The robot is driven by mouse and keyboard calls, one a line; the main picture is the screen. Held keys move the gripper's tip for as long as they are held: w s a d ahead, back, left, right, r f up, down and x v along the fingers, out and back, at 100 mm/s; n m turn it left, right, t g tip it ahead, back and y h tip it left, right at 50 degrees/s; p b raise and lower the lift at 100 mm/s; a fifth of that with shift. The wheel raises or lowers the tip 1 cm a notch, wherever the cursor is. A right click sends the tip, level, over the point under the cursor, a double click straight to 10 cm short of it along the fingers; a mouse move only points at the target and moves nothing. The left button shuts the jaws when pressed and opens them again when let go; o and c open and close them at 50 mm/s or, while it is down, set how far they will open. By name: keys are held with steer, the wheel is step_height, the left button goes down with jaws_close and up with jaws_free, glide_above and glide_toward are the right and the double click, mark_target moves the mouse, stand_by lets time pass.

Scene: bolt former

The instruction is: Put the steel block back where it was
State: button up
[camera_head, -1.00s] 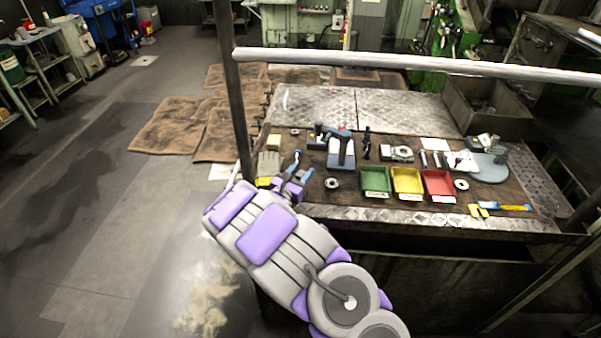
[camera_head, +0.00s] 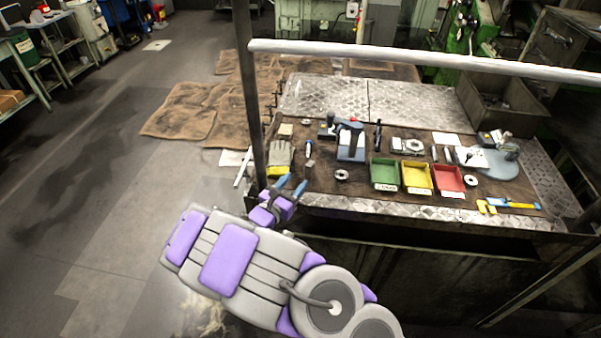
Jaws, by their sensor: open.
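My gripper (camera_head: 292,186) is open and empty at the table's near left edge, in front of the work glove. I cannot say for sure which thing is the steel block. A small grey piece (camera_head: 310,163) lies on the brown mat just beyond my gripper, below a blue-and-dark tool (camera_head: 308,148); it is too small to tell if it is the block. A pale square piece (camera_head: 286,129) lies further back. My fingers touch none of these.
Grey-yellow work glove (camera_head: 280,157) and steel ring (camera_head: 342,175) lie near my gripper. Green (camera_head: 384,188), yellow (camera_head: 417,190) and red (camera_head: 449,193) bins stand to the right. A dark post (camera_head: 248,90) and pale horizontal bar (camera_head: 420,59) cross the view. The back metal plates (camera_head: 410,103) are clear.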

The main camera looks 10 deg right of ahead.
steer(key=shift+s+a, duration=0.35)
steer(key=shift+s, duration=0.15)
steer(key=s+d+r+m+g+h, duration=0.2)
steer(key=s+d+r+m+g, duration=0.35)
steer(key=d, duration=0.35)
steer(key=s+d+r+m+g+h, duration=0.2)
steer(key=s+d+r+m+g, duration=0.4)
steer(key=d, duration=0.3)
steer(key=s+d+r+m+g+y, duration=0.2)
steer(key=s+m, duration=0.2)
steer(key=s, duration=0.3)
steer(key=s+d+r+m+g+y, duration=0.1)
steer(key=s+d+m+g, duration=0.15)
steer(key=s+m, duration=0.35)
steer(key=s+a+m+y, duration=0.6)
steer(key=s+a+y, duration=0.6)
steer(key=s+a, duration=0.4)
steer(key=s, duration=0.2)
steer(key=shift+s+f+y, duration=0.25)
steer(key=shift+s+y, duration=0.05)
steer(key=shift+s, duration=0.1)
